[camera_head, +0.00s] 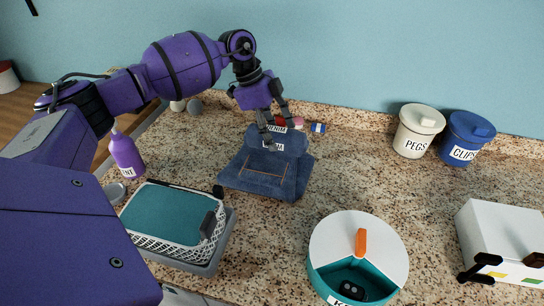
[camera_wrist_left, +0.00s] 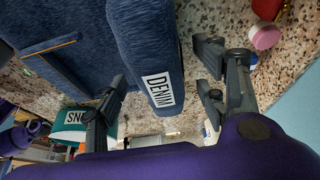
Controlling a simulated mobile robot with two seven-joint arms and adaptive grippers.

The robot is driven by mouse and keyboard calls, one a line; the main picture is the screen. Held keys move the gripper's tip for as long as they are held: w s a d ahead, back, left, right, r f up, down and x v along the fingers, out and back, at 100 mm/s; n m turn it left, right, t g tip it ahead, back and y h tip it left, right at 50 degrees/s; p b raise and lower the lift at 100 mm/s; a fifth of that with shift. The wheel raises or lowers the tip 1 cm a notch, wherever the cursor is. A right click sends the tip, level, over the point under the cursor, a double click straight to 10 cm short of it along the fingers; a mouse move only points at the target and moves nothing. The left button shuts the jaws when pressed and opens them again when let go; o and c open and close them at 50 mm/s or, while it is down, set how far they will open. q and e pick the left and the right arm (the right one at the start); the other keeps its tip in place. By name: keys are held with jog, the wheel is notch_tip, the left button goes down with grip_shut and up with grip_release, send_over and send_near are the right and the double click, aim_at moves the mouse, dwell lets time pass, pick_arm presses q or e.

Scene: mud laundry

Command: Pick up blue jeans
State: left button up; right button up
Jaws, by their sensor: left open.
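The blue jeans (camera_head: 258,177) lie folded on the speckled counter, with a thick roll at the back edge that bears a white DENIM label. My left gripper (camera_head: 278,136) is open above the roll, fingers pointing down. In the left wrist view the jeans (camera_wrist_left: 85,40) fill the upper left, and the roll with its label lies between the two spread fingers of the gripper (camera_wrist_left: 166,82). I cannot tell whether the fingers touch the cloth. The fingers partly hide the label in the head view. My right gripper is not in view.
A white basket with a teal top (camera_head: 176,215) stands front left, near a purple bottle (camera_head: 126,155). A round teal-and-white container (camera_head: 335,240) stands front right. PEGS (camera_head: 416,135) and CLIPS (camera_head: 463,142) tubs stand at the back right.

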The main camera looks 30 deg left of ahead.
pick_arm(q)
jog(key=shift+f, duration=0.4)
dwell(0.8)
jog(key=shift+r, duration=0.1)
grip_shut()
